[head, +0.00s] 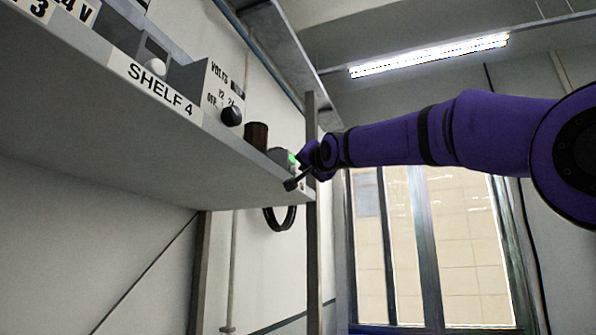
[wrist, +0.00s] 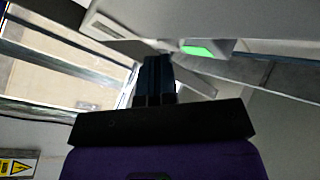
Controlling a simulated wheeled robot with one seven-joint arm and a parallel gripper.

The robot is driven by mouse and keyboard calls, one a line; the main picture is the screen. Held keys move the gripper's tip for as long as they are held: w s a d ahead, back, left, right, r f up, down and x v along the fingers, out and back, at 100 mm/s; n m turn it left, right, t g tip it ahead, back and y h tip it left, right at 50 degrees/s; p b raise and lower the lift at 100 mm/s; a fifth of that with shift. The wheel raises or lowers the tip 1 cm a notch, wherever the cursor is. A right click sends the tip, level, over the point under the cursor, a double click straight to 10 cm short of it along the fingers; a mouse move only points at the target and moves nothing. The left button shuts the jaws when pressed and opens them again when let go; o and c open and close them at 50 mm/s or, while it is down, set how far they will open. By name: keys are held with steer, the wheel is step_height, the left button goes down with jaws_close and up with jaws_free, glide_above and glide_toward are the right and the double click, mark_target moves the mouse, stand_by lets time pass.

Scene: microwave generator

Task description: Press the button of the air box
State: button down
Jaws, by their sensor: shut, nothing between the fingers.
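A small grey box (head: 280,155) with a lit green patch (head: 293,158) stands at the far end of the shelf in the head view. I take it to be the air box, but I read no label on it. The green patch also shows in the wrist view (wrist: 198,50), at the upper right. My gripper (head: 291,185) is at the shelf end, close beside the box. In the wrist view its dark fingers (wrist: 154,60) are together and empty, left of the green patch. I cannot tell whether they touch the box. The arm hides part of the box.
The shelf (head: 155,85), labelled SHELF 4, runs along the left. On it are a volts box (head: 222,88) with a black knob and a brown cylinder (head: 256,135). A dark ring (head: 280,217) hangs below the shelf end. A window (head: 430,245) is behind.

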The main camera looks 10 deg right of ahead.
steer(key=shift+w+a+r, duration=0.15)
steer(key=shift+a+r, duration=0.1)
steer(key=shift+a, duration=0.45)
stand_by(1.5)
steer(key=shift+d+f, duration=0.15)
steer(key=shift+d, duration=0.1)
steer(key=shift+f, duration=0.25)
steer(key=s+d, duration=0.3)
steer(key=d, duration=0.2)
steer(key=shift+s, duration=0.3)
stand_by(0.3)
